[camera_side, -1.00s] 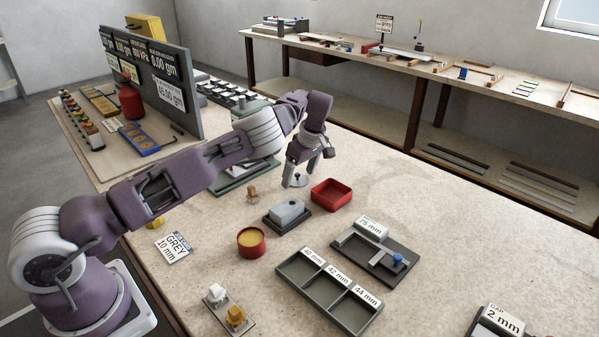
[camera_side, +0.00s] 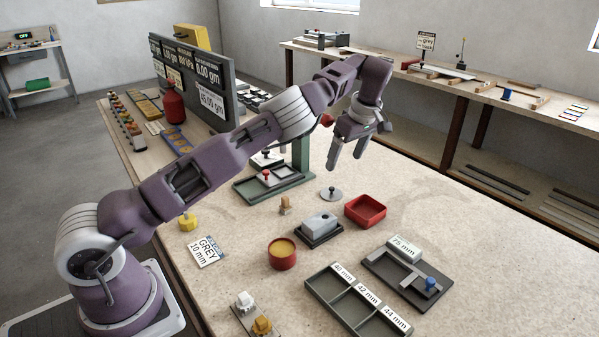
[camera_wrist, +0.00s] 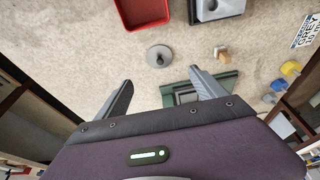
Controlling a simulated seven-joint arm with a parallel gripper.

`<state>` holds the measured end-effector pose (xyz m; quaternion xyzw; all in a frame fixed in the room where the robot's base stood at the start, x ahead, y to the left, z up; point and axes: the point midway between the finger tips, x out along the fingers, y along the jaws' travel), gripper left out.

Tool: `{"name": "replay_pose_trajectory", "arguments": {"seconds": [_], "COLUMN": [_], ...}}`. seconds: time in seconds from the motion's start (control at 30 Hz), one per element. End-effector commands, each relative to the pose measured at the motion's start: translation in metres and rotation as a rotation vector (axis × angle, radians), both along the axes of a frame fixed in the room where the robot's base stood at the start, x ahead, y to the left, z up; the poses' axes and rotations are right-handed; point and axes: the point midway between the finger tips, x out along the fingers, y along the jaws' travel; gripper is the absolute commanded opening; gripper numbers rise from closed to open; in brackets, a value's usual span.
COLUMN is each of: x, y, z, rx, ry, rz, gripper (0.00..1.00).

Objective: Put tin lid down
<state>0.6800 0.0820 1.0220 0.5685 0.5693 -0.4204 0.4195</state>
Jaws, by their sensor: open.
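The tin lid, a small grey disc with a dark knob (camera_side: 331,193), lies flat on the bench, left of the red tray. It also shows in the wrist view (camera_wrist: 159,56), ahead of my fingers. My gripper (camera_side: 347,163) is open and empty, raised above the bench behind the lid and apart from it. In the wrist view its two fingers (camera_wrist: 160,90) are spread wide with nothing between them. An open round red tin with yellowish contents (camera_side: 282,253) stands nearer the front.
A red square tray (camera_side: 365,211) and a grey block on a dark base (camera_side: 319,229) stand close to the lid. A green press-like stand (camera_side: 270,188) is to its left. A three-part labelled tray (camera_side: 356,305) lies in front. The bench right of the red tray is largely clear.

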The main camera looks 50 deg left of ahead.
Motion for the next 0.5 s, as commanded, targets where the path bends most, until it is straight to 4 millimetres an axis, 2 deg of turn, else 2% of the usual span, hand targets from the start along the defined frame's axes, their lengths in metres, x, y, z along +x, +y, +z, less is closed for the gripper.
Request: {"name": "replay_pose_trajectory", "arguments": {"seconds": [0.07,0.13,0.17,0.27,0.3,0.37,0.4,0.47,0.5], "x": [0.000,-0.002,-0.004,-0.024,-0.040,-0.071,-0.093,-0.132,-0.160], "y": [0.001,0.006,0.009,0.024,0.027,0.024,0.017,-0.001,-0.017], "z": [0.002,0.016,0.028,0.087,0.112,0.146,0.163,0.185,0.196], "rx": [-0.002,-0.020,-0.037,-0.128,-0.176,-0.245,-0.282,-0.325,-0.341], "ry": [-0.003,-0.023,-0.038,-0.113,-0.144,-0.185,-0.207,-0.238,-0.254], "rz": [0.001,0.007,0.008,-0.005,-0.034,-0.109,-0.175,-0.308,-0.415], "gripper": [0.80,0.80,0.80,0.80,0.80,0.80,0.80,0.80,0.80]}}
